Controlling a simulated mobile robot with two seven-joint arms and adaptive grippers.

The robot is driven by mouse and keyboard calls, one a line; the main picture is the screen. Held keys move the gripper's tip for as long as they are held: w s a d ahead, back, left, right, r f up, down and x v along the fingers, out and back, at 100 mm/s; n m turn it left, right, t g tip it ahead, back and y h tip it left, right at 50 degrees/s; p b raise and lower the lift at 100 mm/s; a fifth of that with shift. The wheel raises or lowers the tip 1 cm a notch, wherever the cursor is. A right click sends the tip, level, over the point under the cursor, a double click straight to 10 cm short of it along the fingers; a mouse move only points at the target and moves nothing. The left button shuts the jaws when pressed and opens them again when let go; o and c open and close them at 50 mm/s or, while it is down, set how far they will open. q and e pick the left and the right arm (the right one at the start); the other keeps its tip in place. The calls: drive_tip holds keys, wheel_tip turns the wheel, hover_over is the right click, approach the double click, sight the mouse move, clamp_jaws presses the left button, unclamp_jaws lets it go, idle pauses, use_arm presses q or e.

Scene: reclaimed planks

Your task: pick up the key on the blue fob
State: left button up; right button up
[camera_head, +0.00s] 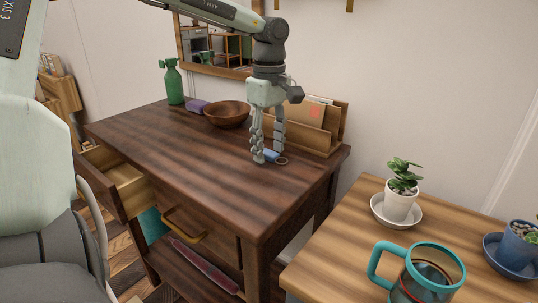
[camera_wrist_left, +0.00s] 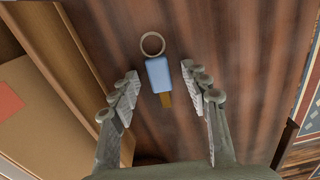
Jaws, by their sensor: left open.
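The key lies on the dark wooden table with its blue fob (camera_head: 271,156) and a ring at one end. In the left wrist view the blue fob (camera_wrist_left: 158,74) has the pale ring (camera_wrist_left: 152,44) above it and a short brass-coloured key (camera_wrist_left: 166,100) below it. My left gripper (camera_head: 267,156) points down over the key, its fingers open. In the left wrist view my left gripper (camera_wrist_left: 163,88) has one finger on each side of the fob, with gaps and nothing held. My right gripper is not in view.
A wooden letter rack (camera_head: 318,133) stands close behind the key. A wooden bowl (camera_head: 227,114), a purple item (camera_head: 197,106) and a green spray bottle (camera_head: 174,82) are farther left. The table's front (camera_head: 220,180) is clear. A side table holds a mug (camera_head: 437,262) and potted plants.

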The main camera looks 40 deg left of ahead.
sight(270, 152)
use_arm(q)
drive_tip(key=shift+f, duration=0.1)
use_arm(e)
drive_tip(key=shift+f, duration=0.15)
use_arm(q)
drive_tip(key=shift+c, duration=0.3)
clamp_jaws()
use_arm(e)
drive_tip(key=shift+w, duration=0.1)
use_arm(q)
wheel_tip(270, 152, up, 4)
drive_tip(key=shift+w+r, duration=0.1)
drive_tip(key=shift+r, duration=0.1)
drive_tip(key=w+a+r, duration=0.4)
drive_tip(key=a+r, duration=0.2)
drive_tip(key=a, duration=0.5)
drive_tip(key=shift+r+p, duration=0.3)
drive_tip(key=shift+p, duration=0.1)
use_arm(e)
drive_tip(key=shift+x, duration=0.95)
